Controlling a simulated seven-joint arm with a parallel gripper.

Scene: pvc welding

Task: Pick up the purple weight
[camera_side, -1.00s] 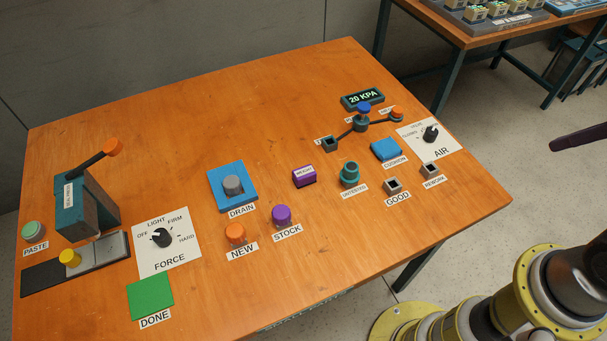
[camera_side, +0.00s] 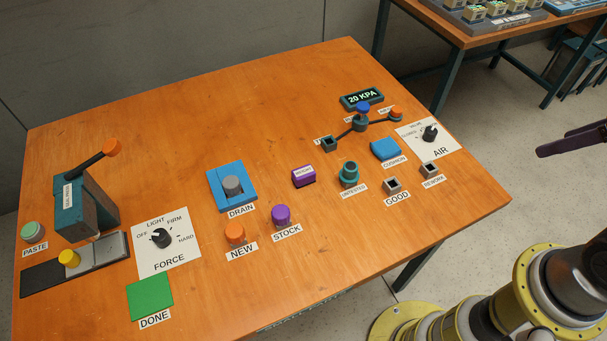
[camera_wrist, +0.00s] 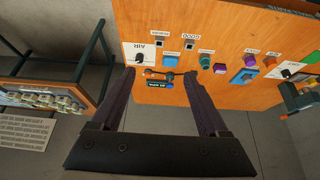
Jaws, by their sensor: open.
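The purple weight (camera_side: 303,177) is a small purple block with a white label on top. It sits on the orange table between the blue drain tray and the teal untested piece, and it also shows in the wrist view (camera_wrist: 219,68). My gripper (camera_side: 541,152) is at the right edge of the side view, off the table's right side and well apart from the weight. In the wrist view its two dark fingers are spread apart with nothing between them.
The teal untested piece (camera_side: 348,175) stands close to the weight's right. The blue drain tray (camera_side: 217,176) is to its left. Purple stock (camera_side: 281,215) and orange new (camera_side: 234,233) caps stand in front. The lever fixture (camera_side: 360,124) and blue cushion (camera_side: 387,149) lie behind right.

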